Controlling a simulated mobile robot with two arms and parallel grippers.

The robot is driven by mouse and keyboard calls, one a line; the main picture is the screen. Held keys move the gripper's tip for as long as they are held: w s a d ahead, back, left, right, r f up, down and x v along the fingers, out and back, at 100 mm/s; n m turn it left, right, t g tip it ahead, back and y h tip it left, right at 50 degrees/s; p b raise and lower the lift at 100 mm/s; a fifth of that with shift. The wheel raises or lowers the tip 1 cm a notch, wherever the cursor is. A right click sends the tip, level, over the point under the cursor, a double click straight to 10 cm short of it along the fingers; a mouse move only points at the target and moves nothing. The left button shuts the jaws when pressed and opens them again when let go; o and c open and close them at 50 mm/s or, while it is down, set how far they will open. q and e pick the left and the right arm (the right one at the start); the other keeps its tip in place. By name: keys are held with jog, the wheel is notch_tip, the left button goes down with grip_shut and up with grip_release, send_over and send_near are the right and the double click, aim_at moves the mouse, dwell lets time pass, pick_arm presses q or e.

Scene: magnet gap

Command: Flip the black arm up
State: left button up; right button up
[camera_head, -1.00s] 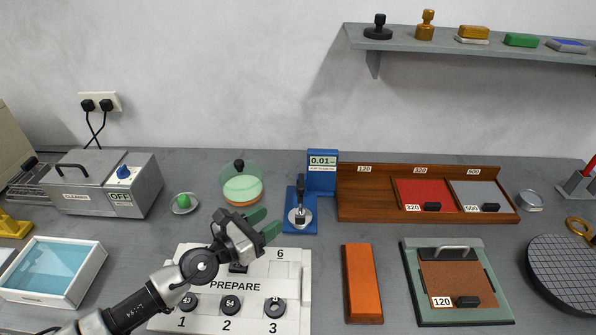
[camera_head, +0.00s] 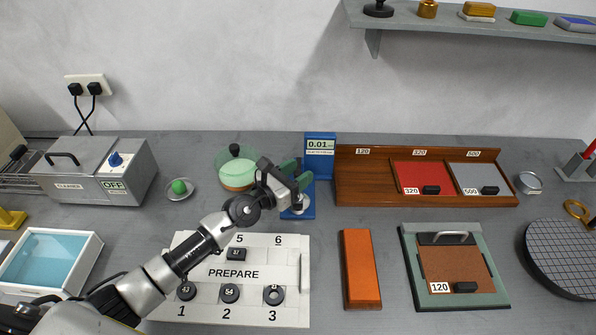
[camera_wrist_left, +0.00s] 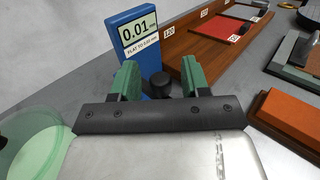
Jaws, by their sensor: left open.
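The blue gauge (camera_head: 320,160) stands at the back middle of the bench and its display reads 0.01. Its blue base with a pale round plate (camera_head: 297,211) is partly hidden behind my left gripper. My left gripper (camera_head: 297,172), with green fingers, is open and empty in front of the gauge. In the left wrist view, a black knob-like part (camera_wrist_left: 160,82) shows between the open green fingers, just in front of the gauge post (camera_wrist_left: 143,42). I cannot tell whether the fingers touch it. The rest of the black arm is hidden by the gripper. My right gripper is not in view.
A green-domed dish (camera_head: 237,170) stands just left of the gripper. A wooden rack (camera_head: 365,180) with red and grey plates is to the right. The white PREPARE board (camera_head: 205,270), an orange block (camera_head: 360,268) and a 120 plate unit (camera_head: 408,250) lie in front.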

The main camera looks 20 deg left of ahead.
pick_arm(q)
jog(key=shift+w+d, duration=0.1)
jog(key=shift+w, duration=0.05)
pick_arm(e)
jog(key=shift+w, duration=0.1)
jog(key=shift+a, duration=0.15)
pick_arm(q)
grip_shut()
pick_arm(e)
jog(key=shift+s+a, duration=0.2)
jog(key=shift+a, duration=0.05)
pick_arm(q)
jog(key=shift+r, duration=0.1)
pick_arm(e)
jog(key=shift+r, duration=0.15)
